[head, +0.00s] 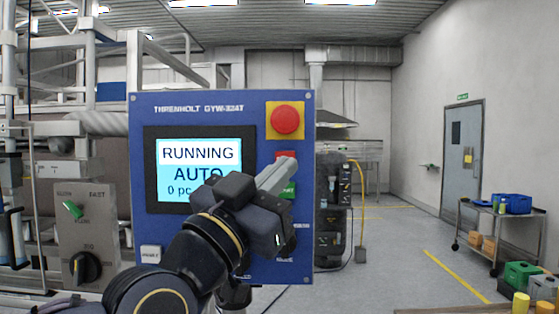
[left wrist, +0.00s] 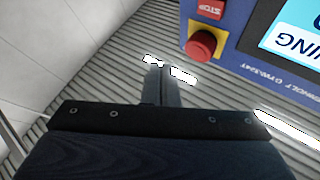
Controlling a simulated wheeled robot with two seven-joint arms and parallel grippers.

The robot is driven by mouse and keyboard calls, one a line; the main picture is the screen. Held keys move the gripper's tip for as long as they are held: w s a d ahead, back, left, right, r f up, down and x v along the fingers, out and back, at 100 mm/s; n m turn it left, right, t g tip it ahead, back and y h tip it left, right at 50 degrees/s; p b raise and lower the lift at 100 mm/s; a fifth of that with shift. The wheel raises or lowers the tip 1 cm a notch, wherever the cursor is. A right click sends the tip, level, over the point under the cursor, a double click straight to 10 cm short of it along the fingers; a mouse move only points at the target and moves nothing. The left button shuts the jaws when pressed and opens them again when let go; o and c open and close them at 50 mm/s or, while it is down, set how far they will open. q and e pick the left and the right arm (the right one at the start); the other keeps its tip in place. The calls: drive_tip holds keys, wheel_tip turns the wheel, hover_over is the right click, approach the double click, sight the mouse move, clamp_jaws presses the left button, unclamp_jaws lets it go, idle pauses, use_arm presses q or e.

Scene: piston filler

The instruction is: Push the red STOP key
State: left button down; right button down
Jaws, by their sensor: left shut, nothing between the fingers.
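The red STOP key (head: 284,155) is on the right side of the blue control panel (head: 220,103), below the red mushroom button (head: 285,119) on its yellow plate. My left gripper (head: 289,166) is shut and empty. Its fingertips overlap the lower part of the key in the head view, so contact cannot be told there. In the left wrist view, which is upside down, the STOP key (left wrist: 211,8) is at the top edge and the fingertips (left wrist: 161,72) appear apart from it. The screen (head: 199,165) reads RUNNING and AUTO. My right gripper is out of view.
A green START key (head: 289,190) is just below STOP, partly hidden by my gripper. A knob box (head: 83,235) stands left of the panel. A cart (head: 497,226) and crates are at the right. The floor right of the panel is mostly clear.

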use_arm(q)
approach(295, 152)
wheel_tip(295, 152, up, 3)
drive_tip(key=d, duration=0.3)
drive_tip(key=shift+w+a+f+p, duration=0.1)
drive_tip(key=shift+w+p, duration=0.05)
drive_tip(key=shift+w, duration=0.55)
drive_tip(key=shift+w+f+p, duration=0.1)
drive_tip(key=shift+w+p, duration=0.05)
drive_tip(key=shift+w, duration=0.5)
idle(1.0)
drive_tip(key=shift+w, duration=0.4)
